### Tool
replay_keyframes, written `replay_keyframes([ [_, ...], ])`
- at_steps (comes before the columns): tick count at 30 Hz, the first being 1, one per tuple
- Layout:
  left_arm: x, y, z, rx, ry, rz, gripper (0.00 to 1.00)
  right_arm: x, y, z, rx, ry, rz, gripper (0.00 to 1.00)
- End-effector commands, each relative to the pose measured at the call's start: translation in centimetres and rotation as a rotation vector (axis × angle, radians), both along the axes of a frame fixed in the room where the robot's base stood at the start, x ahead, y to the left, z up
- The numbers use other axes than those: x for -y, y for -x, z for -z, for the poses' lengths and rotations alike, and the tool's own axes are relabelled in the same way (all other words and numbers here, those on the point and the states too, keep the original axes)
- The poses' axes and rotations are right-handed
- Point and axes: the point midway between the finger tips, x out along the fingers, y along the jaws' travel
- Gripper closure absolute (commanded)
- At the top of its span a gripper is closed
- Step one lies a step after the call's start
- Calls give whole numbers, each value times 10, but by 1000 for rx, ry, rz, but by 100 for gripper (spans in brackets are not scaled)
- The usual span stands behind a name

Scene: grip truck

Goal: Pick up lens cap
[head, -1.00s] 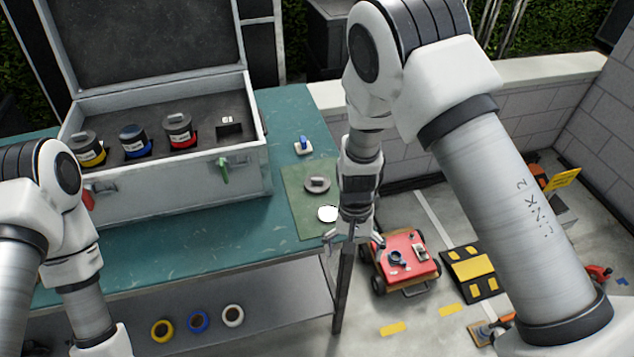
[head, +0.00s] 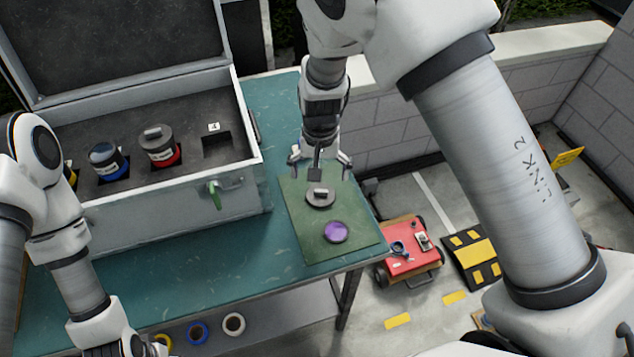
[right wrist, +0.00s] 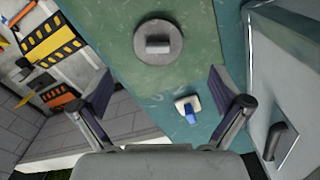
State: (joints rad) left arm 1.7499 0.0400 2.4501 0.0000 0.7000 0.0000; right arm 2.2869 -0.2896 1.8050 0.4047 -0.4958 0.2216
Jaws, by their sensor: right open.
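The lens cap (head: 320,200), a dark grey disc with a small block handle on top, lies on the green mat (head: 300,235) at the table's right end. It also shows in the right wrist view (right wrist: 158,48), toward the top. My right gripper (head: 320,160) is open and empty. It hangs just behind and above the cap in the head view, not touching it. In the right wrist view its fingers (right wrist: 160,88) are spread wide, with the cap beyond them. My left arm shows at the lower left, but its fingers are outside the frame.
A purple-glass lens (head: 336,232) lies in front of the cap. An open grey case (head: 150,215) with several lidded jars stands left. A small blue-and-white item (right wrist: 188,108) lies near my right fingers. A red cart (head: 410,262) stands on the floor right of the table.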

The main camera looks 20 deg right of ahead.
Motion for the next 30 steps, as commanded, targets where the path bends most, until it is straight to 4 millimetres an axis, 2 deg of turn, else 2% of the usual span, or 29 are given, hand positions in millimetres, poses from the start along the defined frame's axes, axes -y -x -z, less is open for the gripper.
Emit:
replay_keyframes([
  [7, 0, 0, -20, 0, 0, 0, 43, 1, 4, 36, -4, 0, 0, 1],
  [10, 0, 0, -21, 0, 0, 0, 43, 1, 3, 53, -2, -1, 0, 1],
  [17, 0, 0, -20, 0, 0, 0, 43, 1, 2, 60, 0, 0, 0, 1],
  [20, 0, 0, -20, 0, 0, 0, 43, 1, 2, 59, 0, 0, 0, 27],
  [23, 0, 0, -20, 0, 0, 0, 43, 1, 2, 59, 0, -1, 0, 59],
  [24, 0, 0, -20, 0, 0, 0, 43, 1, 2, 59, 0, 0, 0, 73],
  [25, 0, 0, -20, 0, 0, 0, 43, 1, 2, 59, 1, -1, 0, 80],
  [26, 0, 0, -20, 0, 0, 0, 43, 1, 2, 59, 1, -1, 0, 83],
  [30, 0, 0, -20, 0, 0, 0, 43, 1, 2, 60, 0, 0, 0, 84],
])
